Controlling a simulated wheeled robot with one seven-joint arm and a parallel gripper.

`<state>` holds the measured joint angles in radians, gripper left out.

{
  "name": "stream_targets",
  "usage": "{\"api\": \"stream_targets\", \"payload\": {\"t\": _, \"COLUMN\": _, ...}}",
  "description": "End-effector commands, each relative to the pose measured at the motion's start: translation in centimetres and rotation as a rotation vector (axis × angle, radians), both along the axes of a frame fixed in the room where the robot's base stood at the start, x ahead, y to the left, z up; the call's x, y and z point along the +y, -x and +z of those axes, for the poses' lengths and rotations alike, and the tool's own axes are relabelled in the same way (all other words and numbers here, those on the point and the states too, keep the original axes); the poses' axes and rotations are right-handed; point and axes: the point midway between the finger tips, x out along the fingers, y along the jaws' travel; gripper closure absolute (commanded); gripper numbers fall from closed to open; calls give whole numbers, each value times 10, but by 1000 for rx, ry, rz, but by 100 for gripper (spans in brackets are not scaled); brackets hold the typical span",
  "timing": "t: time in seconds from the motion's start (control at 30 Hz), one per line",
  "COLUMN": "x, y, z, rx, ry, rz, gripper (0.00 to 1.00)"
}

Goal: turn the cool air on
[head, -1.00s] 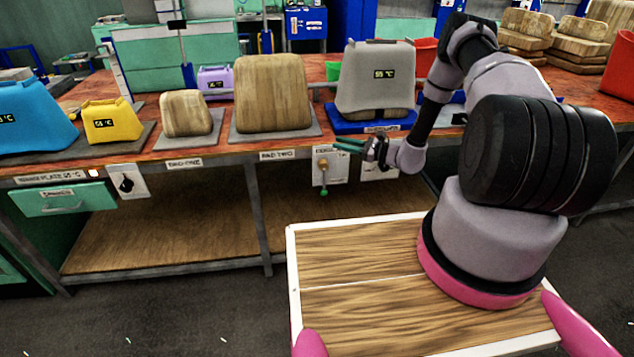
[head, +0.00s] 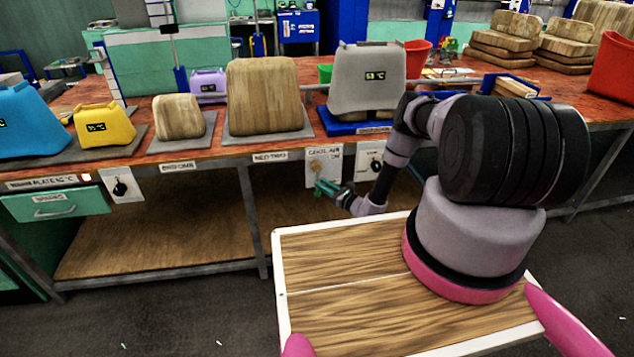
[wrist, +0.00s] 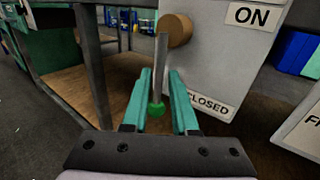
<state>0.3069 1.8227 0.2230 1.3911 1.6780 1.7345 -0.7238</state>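The cool air panel (head: 312,155) is a pale plate on the front of the bench. In the wrist view, the panel (wrist: 226,45) carries an ON label (wrist: 252,16) at the upper right and a CLOSED label (wrist: 208,104) at the bottom. A round brown pivot (wrist: 175,29) sits on it. The metal lever (wrist: 161,60) hangs down and ends in a green knob (wrist: 157,109). My gripper (head: 322,187) is at the lever, low on the panel. In the wrist view, my open gripper (wrist: 159,73) has one finger on each side of the lever, with small gaps visible. Contact cannot be told.
A second panel with a black knob (head: 376,164) is close on the right. The grey press (head: 368,90) stands on a blue base above. A bench leg (wrist: 92,65) is left of my fingers. The lower wooden shelf (head: 160,235) is empty.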

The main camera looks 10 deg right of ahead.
Motion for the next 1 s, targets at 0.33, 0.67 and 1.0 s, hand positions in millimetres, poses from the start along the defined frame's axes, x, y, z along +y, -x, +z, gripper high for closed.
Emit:
{"api": "stream_targets", "payload": {"t": 0.33, "x": 19, "y": -29, "z": 0, "rx": 1, "ry": -1, "rz": 1, "gripper": 73}}
{"api": "stream_targets", "payload": {"t": 0.67, "x": 20, "y": -29, "z": 0, "rx": 1, "ry": -1, "rz": 1, "gripper": 100}}
{"api": "stream_targets", "payload": {"t": 1.0, "x": 20, "y": -29, "z": 0, "rx": 1, "ry": -1, "rz": 1, "gripper": 100}}
